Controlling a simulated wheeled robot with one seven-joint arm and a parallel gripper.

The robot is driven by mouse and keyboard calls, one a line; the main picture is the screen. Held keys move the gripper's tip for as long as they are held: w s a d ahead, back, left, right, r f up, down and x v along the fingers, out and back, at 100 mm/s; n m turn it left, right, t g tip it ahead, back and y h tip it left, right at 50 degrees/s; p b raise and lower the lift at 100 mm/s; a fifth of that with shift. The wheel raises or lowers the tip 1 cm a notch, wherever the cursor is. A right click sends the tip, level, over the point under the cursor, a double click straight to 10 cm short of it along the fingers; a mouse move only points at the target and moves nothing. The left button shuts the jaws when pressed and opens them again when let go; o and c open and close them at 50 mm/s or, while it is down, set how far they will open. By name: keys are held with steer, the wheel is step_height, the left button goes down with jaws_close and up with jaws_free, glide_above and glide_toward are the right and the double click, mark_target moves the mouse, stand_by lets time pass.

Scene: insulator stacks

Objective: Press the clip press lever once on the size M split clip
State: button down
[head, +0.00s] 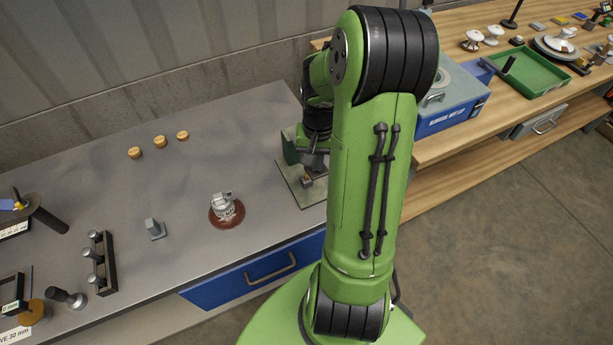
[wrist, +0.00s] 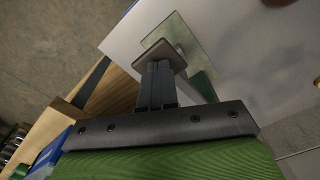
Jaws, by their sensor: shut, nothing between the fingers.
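The clip press stands at the right end of the grey bench, its pale base plate (head: 312,196) and dark green body (head: 289,148) partly hidden behind my arm. My gripper (head: 314,166) is over the press, pointing down, with its fingers together and empty. In the wrist view, my gripper (wrist: 158,68) reaches a square grey-brown pad (wrist: 154,49), which looks like the end of the lever. Fingertips and pad overlap, and I cannot tell whether they touch. The press's base plate (wrist: 197,48) shows below. I cannot make out the split clip.
A grey metal fitting on a reddish-brown disc (head: 223,210) stands left of the press. Three small tan pieces (head: 158,142) lie at the back. A small grey block (head: 154,229) and a dark rack (head: 101,263) are farther left. A blue box (head: 452,117) is on the wooden bench.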

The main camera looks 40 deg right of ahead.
steer(key=shift+f, duration=0.15)
steer(key=shift+s+f+b, duration=0.1)
steer(key=shift+f+b, duration=0.35)
steer(key=shift+b, duration=0.1)
steer(key=shift+f, duration=0.15)
steer(key=shift+s+f+b, duration=0.1)
steer(key=shift+f+b, duration=0.35)
steer(key=shift+b, duration=0.1)
steer(key=shift+s+a+f+b, duration=0.1)
steer(key=shift+f+b, duration=0.4)
steer(key=shift+f, duration=0.15)
